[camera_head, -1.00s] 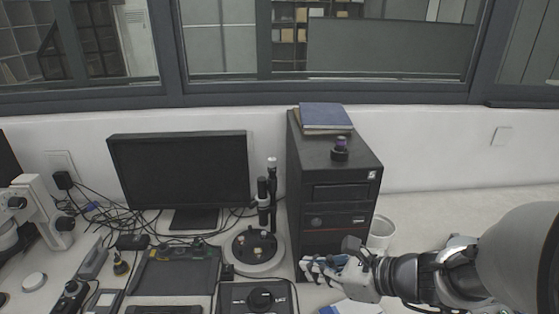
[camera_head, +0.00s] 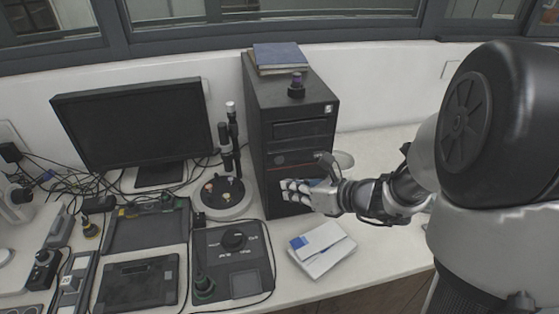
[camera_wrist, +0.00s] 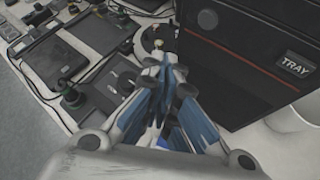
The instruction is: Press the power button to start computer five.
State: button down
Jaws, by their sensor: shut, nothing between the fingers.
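The computer, a black tower case (camera_head: 294,125), stands upright on the bench against the wall. It also fills the right of the wrist view (camera_wrist: 235,65), where its front shows a red line and a "TRAY" label. I cannot make out the power button; my gripper covers part of the lower front. My gripper (camera_head: 290,190) is shut and empty, in front of the tower's lower front face. In the wrist view its fingers (camera_wrist: 165,90) come together beside the lower front of the tower. I cannot tell whether they touch it.
A blue book (camera_head: 280,57) and a small dark knob-like item (camera_head: 297,86) lie on top of the tower. Left of it are a monitor (camera_head: 135,125), a round microscope stand (camera_head: 222,197) and a control box (camera_head: 232,262). A white-blue box (camera_head: 322,248) lies in front.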

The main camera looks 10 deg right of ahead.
jog(key=shift+w, duration=2.95)
jog(key=shift+w+p, duration=0.15)
jog(key=shift+p, duration=0.15)
jog(key=shift+w, duration=0.25)
jog(key=shift+w, duration=0.4)
jog(key=shift+s, duration=0.85)
jog(key=s+b, duration=0.1)
jog(key=s, duration=0.4)
